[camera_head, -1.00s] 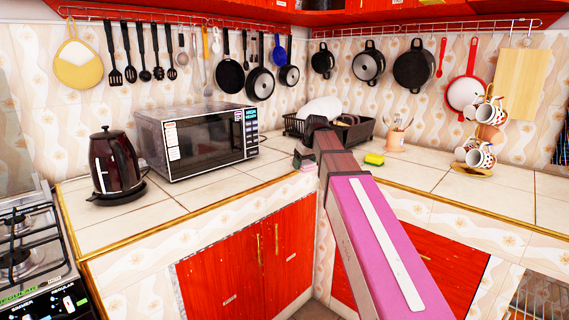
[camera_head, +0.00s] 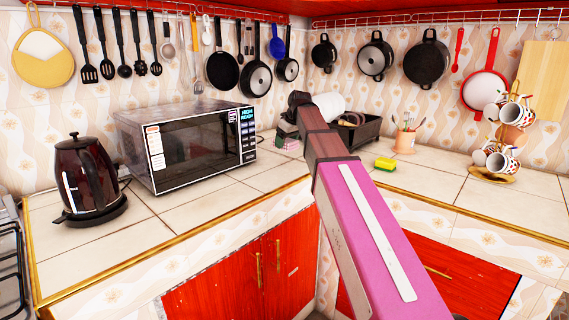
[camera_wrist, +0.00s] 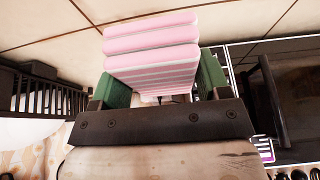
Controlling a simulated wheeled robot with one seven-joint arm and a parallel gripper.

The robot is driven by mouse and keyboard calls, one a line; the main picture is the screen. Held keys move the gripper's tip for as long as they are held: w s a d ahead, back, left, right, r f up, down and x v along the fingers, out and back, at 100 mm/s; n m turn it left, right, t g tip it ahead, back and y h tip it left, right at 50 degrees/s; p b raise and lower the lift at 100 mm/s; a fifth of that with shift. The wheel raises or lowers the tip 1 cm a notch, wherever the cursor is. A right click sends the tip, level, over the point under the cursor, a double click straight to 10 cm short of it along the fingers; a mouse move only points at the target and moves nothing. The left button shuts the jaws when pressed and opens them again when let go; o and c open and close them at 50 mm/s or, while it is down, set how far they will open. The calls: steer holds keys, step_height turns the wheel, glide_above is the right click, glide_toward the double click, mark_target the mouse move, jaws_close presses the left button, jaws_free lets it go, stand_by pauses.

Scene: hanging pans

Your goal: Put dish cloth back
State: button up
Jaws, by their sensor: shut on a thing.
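The dish cloth (camera_wrist: 152,45) is a folded stack with pink and white stripes. In the wrist view it sits between the green finger pads of my gripper (camera_wrist: 163,82), which is shut on it. In the head view my gripper (camera_head: 288,130) is over the back corner of the counter, between the microwave and the dish rack. The cloth shows small below it in the head view (camera_head: 290,144). Whether the cloth touches the counter is not clear. My arm hides part of the rack and the plates.
The microwave (camera_head: 190,145) is left of my gripper. The black dish rack (camera_head: 364,132) is just to its right. A yellow sponge (camera_head: 385,164), a utensil cup (camera_head: 405,141) and a mug stand (camera_head: 492,173) are further right. The kettle (camera_head: 88,180) is at left. Pans hang behind.

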mark_target(293, 141)
step_height(293, 141, down, 8)
steer(key=shift+f, duration=0.2)
steer(key=shift+f, duration=0.1)
stand_by(0.3)
steer(key=o, duration=0.9)
steer(key=v, duration=1.2)
